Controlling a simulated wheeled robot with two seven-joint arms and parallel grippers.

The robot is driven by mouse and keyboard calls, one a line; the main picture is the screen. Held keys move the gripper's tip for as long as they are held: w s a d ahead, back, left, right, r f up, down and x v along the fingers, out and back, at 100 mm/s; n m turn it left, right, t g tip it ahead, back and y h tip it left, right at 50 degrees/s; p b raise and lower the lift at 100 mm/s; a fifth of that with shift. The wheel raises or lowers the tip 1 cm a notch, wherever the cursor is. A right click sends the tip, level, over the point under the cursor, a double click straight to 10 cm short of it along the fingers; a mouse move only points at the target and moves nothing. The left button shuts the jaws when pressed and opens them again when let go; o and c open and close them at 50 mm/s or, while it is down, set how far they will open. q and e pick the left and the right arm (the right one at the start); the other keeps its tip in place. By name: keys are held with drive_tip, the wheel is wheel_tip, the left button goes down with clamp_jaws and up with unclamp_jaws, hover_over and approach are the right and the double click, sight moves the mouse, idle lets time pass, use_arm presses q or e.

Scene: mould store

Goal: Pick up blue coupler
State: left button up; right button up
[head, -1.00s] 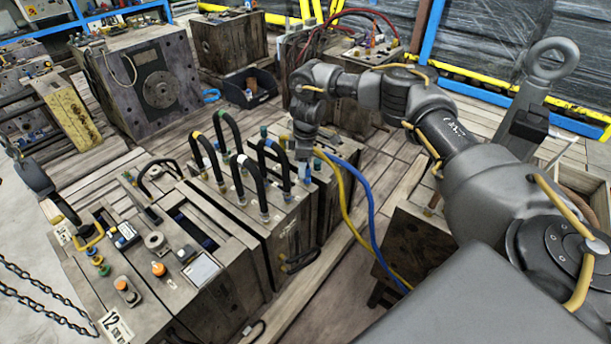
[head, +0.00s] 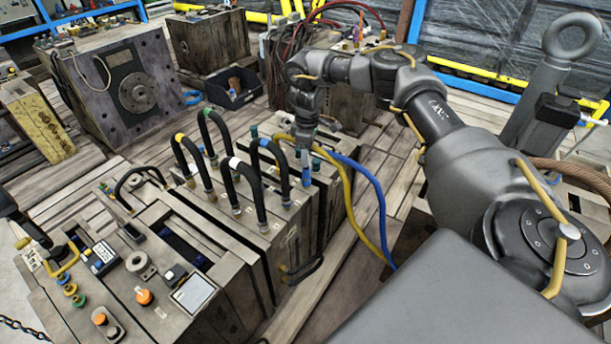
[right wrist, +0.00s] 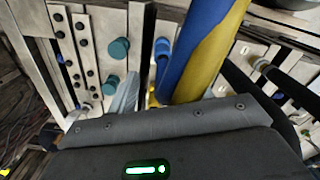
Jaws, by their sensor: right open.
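My right gripper (head: 306,152) points down over the mould with the black hoses, beside the start of a blue hose (head: 372,195) and a yellow hose (head: 350,205). It is open. In the right wrist view the blue hose (right wrist: 195,45) runs down close to the jaws, with the yellow hose beside it. A pale blue-grey finger (right wrist: 126,92) shows there. A short blue fitting (right wrist: 162,48) sits on the mould left of the hose; I cannot tell whether it is the blue coupler. The hose ends are hidden behind the wrist housing. My left gripper is not in view.
Several black looped hoses (head: 232,185) with coloured bands stand left of the gripper. Teal knobs (right wrist: 117,48) stick up near the jaws. A control block (head: 140,265) with buttons lies front left. A mould with a round flange (head: 138,92) stands behind.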

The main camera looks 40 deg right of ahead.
sight(306, 175)
drive_tip(key=shift+a+f, duration=0.2)
drive_tip(key=shift+f, duration=2.85)
clamp_jaws()
